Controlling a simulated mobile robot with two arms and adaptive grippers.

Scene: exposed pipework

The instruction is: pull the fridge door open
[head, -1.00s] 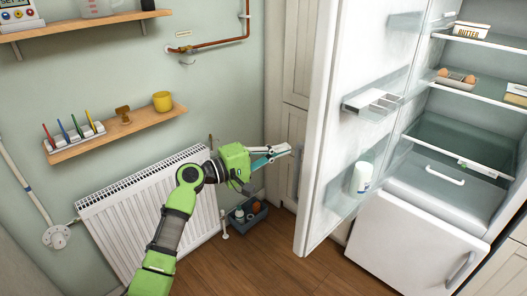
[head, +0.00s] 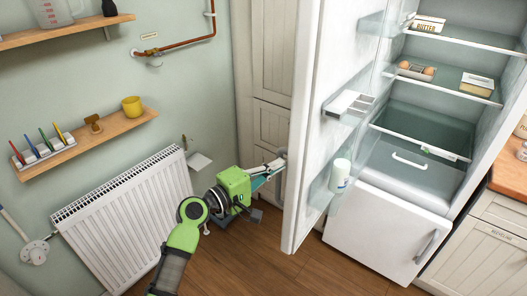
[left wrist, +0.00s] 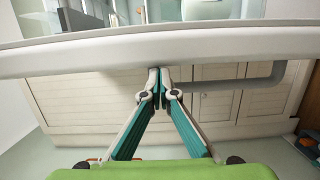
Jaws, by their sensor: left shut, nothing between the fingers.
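The white fridge door (head: 305,120) stands wide open, its inner shelves facing the fridge inside (head: 425,125). My left gripper (head: 281,162) is on the outer side of the door, near its free edge, in the head view. In the left wrist view the door's edge (left wrist: 80,55) runs across the picture just beyond my fingertips (left wrist: 160,74). The fingers are shut with nothing between them. A grey bar handle (left wrist: 235,84) lies right of the fingertips, apparently on the door's outer face. Whether the fingers touch the door I cannot tell. My right gripper is not in view.
A white radiator (head: 130,215) and a wooden shelf with a yellow cup (head: 132,106) are on the left wall. A tall cabinet (head: 272,75) stands behind the door. A wooden counter (head: 512,180) is at the right. The floor (head: 330,270) before the fridge is clear.

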